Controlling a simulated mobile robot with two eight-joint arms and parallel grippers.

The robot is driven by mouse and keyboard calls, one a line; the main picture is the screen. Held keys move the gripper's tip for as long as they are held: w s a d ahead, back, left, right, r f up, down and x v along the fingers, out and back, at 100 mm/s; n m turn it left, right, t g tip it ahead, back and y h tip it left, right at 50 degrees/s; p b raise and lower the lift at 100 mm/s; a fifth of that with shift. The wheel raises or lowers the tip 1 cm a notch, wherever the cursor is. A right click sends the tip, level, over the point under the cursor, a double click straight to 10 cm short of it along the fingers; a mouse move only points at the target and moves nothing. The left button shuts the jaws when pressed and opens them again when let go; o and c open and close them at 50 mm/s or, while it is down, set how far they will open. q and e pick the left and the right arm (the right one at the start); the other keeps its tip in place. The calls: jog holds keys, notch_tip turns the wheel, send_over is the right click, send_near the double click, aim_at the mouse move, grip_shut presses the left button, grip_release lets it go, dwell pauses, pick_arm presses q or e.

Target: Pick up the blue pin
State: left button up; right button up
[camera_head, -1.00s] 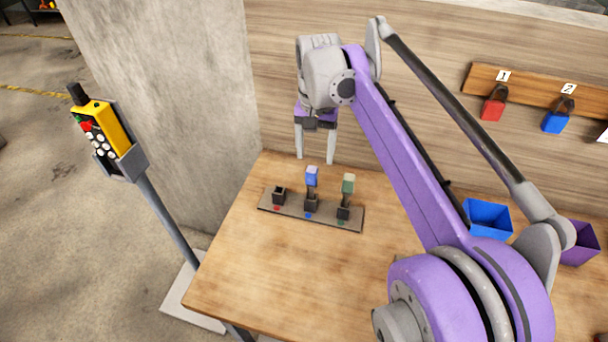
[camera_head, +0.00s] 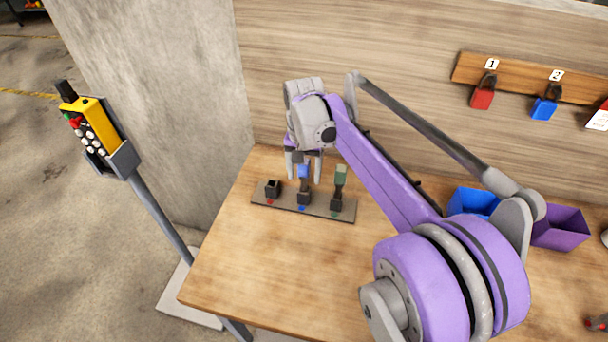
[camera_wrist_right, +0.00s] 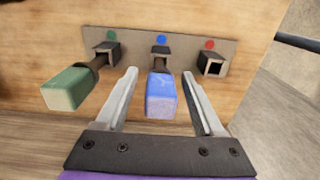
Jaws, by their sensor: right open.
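The blue pin (camera_head: 304,172) stands upright in the middle socket of a grey-brown rack (camera_head: 320,208) on the table. My right gripper (camera_head: 303,178) is open, with its fingers down on both sides of the blue pin's top. In the right wrist view the blue pin (camera_wrist_right: 160,96) lies between the two open fingertips (camera_wrist_right: 158,82), with a gap on each side. My left gripper is not in view.
A green pin (camera_head: 341,175) stands in the socket to the right, close to one finger. The red-marked socket (camera_head: 272,188) is empty. A blue bin (camera_head: 470,203) and a purple bin (camera_head: 562,228) stand at right. A concrete pillar (camera_head: 160,90) rises left of the table.

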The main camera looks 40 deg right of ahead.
jog(key=shift+c, duration=0.3)
grip_shut()
